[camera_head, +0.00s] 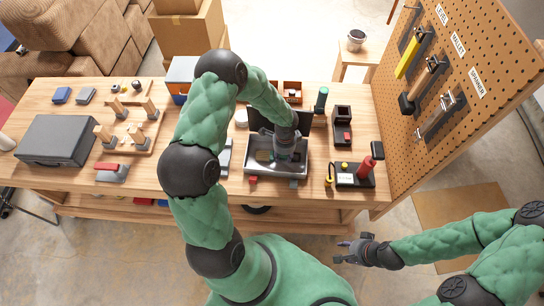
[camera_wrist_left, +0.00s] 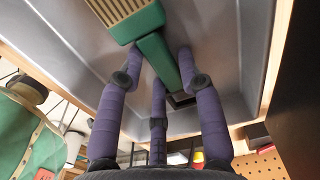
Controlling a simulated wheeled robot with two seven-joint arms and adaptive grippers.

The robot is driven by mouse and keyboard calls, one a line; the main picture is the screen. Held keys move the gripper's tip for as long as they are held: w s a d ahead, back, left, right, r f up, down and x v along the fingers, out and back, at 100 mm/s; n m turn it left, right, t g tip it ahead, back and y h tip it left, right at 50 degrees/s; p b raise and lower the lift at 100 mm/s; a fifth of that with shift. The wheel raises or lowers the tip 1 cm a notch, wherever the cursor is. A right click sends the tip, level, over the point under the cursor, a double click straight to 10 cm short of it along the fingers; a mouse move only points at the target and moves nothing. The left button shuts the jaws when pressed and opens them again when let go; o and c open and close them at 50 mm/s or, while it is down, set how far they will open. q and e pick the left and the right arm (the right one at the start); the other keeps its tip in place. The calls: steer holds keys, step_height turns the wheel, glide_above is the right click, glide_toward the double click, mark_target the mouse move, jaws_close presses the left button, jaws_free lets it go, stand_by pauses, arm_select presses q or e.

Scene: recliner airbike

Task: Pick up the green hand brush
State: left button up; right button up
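The green hand brush (camera_wrist_left: 158,58), with a green back and handle and tan bristles, lies in a grey metal tray (camera_wrist_left: 225,45) in the left wrist view. In the head view my left gripper (camera_head: 285,155) points down into this tray (camera_head: 250,170) and mostly hides the brush. In the left wrist view the purple fingers of my left gripper (camera_wrist_left: 160,75) are spread and straight, with the handle between their tips. I cannot tell whether they touch it. My right gripper (camera_head: 348,252) is empty, fingers apart, in front of the bench at the lower right.
The wooden bench (camera_head: 210,185) holds a grey case (camera_head: 57,141) at left and a black box with a red handle (camera_head: 355,175) at right. A dark green upright object (camera_head: 321,100) stands behind the tray. A pegboard (camera_head: 470,60) with tools stands at the right.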

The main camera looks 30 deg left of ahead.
arm_select(q)
jaws_close()
steer(key=shift+r, duration=0.2)
steer(key=shift+r, duration=0.65)
steer(key=d+r+p, duration=0.2)
steer(key=d+r, duration=0.9)
steer(key=d, duration=0.3)
steer(key=shift+r, duration=0.2)
